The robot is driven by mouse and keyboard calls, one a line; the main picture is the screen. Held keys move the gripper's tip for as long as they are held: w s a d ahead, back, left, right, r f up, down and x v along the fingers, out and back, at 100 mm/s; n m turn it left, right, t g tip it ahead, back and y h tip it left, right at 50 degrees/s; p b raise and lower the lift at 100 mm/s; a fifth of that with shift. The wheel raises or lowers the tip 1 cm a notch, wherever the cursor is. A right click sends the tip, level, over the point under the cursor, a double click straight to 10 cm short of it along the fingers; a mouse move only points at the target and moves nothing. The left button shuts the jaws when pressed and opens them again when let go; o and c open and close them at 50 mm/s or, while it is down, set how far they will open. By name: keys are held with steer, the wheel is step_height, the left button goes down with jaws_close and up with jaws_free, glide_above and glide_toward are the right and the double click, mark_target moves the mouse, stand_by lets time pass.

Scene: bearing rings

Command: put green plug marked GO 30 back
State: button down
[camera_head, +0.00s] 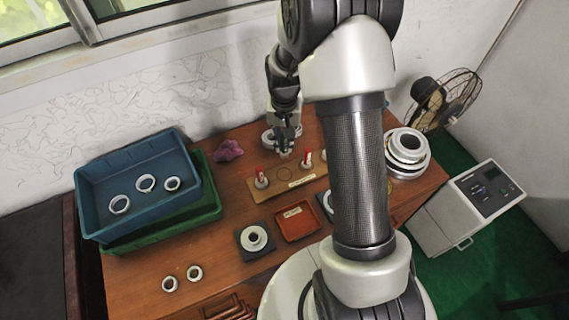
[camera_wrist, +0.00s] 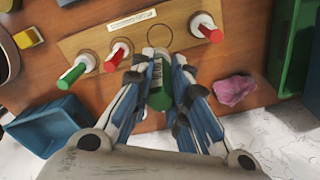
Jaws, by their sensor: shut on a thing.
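My gripper (camera_head: 285,147) is shut on a green plug (camera_wrist: 159,98) with a pale, marked body. In the wrist view the fingers (camera_wrist: 158,72) close on it from both sides; its marking is too small to read. It is held by the wall-side edge of a tan board (camera_wrist: 182,14), next to an empty drawn circle (camera_wrist: 159,35). Two red plugs (camera_wrist: 208,32) (camera_wrist: 117,54) stand on the board either side of this circle. Another green plug (camera_wrist: 73,75) stands at the board's left end in the wrist view. A white label (camera_wrist: 131,20) lies on the board.
A blue tray (camera_head: 100,188) with several rings sits on a green tray at the left. A red tray (camera_head: 297,222) and a dark ring stand (camera_head: 246,253) are in front of the board. A purple lump (camera_head: 229,150) lies behind.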

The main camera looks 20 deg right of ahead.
step_height(320, 180, down, 11)
steer(key=shift+r+b, duration=0.15)
steer(key=shift+b, duration=0.9)
steer(key=c, duration=1.5)
jaws_free()
steer(key=shift+c, duration=0.2)
step_height(320, 180, up, 12)
steer(key=p, duration=0.3)
steer(key=s+a+r+n+t, duration=0.2)
steer(key=s+a+r, duration=0.2)
steer(key=s+r, duration=0.55)
steer(key=s+a+r+n+t, duration=0.15)
steer(key=s+a+r, duration=0.35)
steer(key=r, duration=0.8)
steer(key=s+r+n+t, duration=0.1)
steer(key=s+n, duration=0.1)
steer(key=s, duration=0.7)
steer(key=shift+s+a, duration=0.25)
steer(key=shift+a, duration=0.05)
